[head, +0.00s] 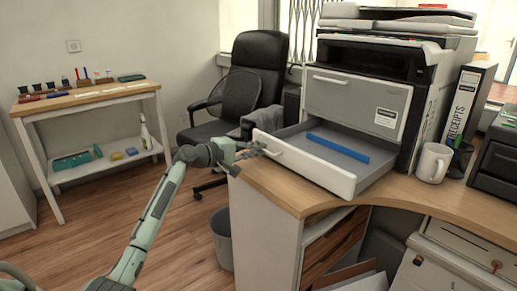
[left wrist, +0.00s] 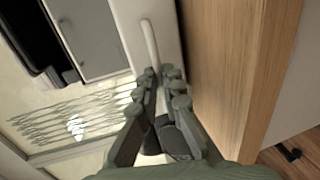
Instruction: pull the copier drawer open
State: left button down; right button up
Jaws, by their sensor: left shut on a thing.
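The copier (head: 430,85) stands on the wooden counter. Its lower drawer (head: 318,176) is pulled well out towards the left, and a long blue bar (head: 338,148) lies in it. The upper drawer front (head: 345,100) is flush with the body. My left gripper (head: 262,149) is at the left end of the drawer front, its fingers shut on the drawer handle. In the left wrist view the pale handle (left wrist: 150,42) runs down to between the fingertips (left wrist: 161,74); its gripped end is hidden. My right gripper is in neither view.
A white mug (head: 434,163) and a receipts binder (head: 468,105) stand right of the copier. The counter edge (head: 270,190) is just below the open drawer. A black chair (head: 255,70) stands behind, a grey bin (head: 222,240) below. The floor at left is clear.

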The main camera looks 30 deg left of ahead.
pick_arm(q)
jog(key=c, duration=1.7)
grip_release()
jog(key=v, duration=1.2)
